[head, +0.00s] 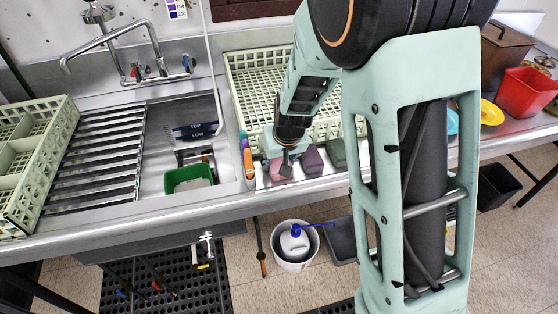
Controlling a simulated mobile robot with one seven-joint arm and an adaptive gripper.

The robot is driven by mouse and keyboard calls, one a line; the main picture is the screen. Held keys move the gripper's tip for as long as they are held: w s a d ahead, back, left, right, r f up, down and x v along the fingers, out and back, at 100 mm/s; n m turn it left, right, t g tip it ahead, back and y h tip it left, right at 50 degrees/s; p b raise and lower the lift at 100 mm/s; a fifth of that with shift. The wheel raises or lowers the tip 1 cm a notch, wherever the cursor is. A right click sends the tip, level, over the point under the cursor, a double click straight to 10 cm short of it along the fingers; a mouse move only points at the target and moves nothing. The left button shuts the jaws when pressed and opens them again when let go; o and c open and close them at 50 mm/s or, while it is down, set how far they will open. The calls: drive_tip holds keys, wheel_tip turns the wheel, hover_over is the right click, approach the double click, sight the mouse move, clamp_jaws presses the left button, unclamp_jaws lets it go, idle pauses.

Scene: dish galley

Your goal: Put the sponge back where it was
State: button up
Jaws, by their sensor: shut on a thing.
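My gripper (285,168) points down at the front edge of the steel counter, right of the sink. It is shut on a pink sponge (276,172), which shows around the fingertips. The gripper hides part of the sponge, and I cannot tell whether its underside touches the counter. A dark purple sponge or block (312,159) sits just right of it, and a dark green one (337,153) sits further right, partly hidden by my arm.
A pale green dish rack (250,83) stands behind. The sink holds a green tub (188,178). Another rack (35,165) stands at far left. A red bin (526,90) stands at far right. A white bucket (293,262) is on the floor.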

drive_tip(key=shift+f, duration=0.1)
drive_tip(key=o, duration=1)
drive_tip(key=shift+s+r, duration=0.1)
drive_tip(key=shift+r, duration=0.45)
drive_tip(key=p+v, duration=0.1)
drive_tip(key=v, duration=1)
drive_tip(key=shift+s+r+p, duration=0.1)
drive_tip(key=shift+p, duration=0.2)
